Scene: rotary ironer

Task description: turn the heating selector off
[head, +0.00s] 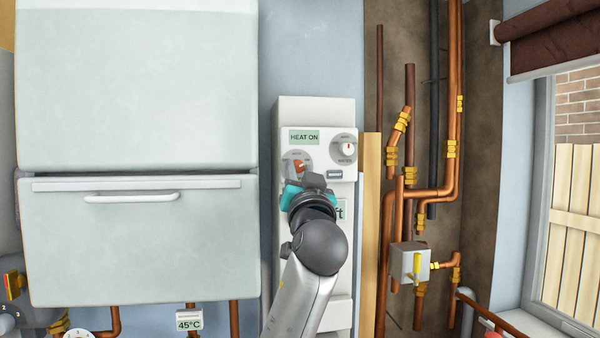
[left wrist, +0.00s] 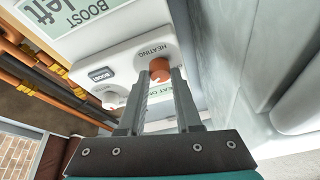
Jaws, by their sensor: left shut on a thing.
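The heating selector (head: 299,162) is an orange-brown knob on a round dial, on the white control box (head: 318,115) on the wall. The display above it reads "HEAT ON" (head: 304,137). My left gripper (head: 300,172) is at the dial from below and covers its lower part. In the left wrist view the knob (left wrist: 159,70) sits between the tips of the two grey fingers (left wrist: 164,76), under the "HEATING" label. The gripper is shut on the knob. The knob's exact pointing direction is hard to tell. My right gripper is not in view.
A second dial marked "WATER" (head: 347,149) is to the right, with a boost button (head: 335,174) below it. A large white cabinet (head: 140,240) stands left of the box. Copper pipes (head: 452,150) and a valve box (head: 408,262) are to the right.

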